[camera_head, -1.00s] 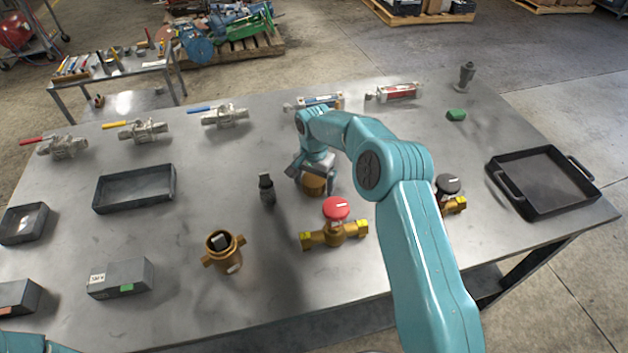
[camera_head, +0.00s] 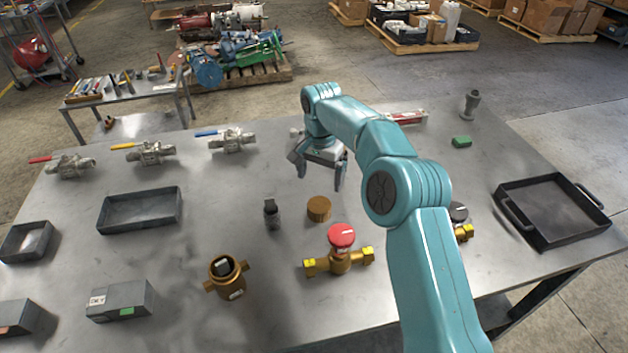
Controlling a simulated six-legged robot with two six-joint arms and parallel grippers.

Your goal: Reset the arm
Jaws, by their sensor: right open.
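My right arm reaches in from the lower right over the grey metal table (camera_head: 190,270). My right gripper (camera_head: 320,180) is open and empty, its fingers pointing down above the table. A round brown cap (camera_head: 319,208) lies on the table just in front of the fingers, apart from them. My left gripper is out of view.
A red-topped brass valve (camera_head: 341,238), a brass fitting (camera_head: 225,278) and a small dark fitting (camera_head: 271,214) stand near the arm. A black tray (camera_head: 553,243) is at the right. Grey bins (camera_head: 165,222) are at the left. Lever valves (camera_head: 232,141) line the back left.

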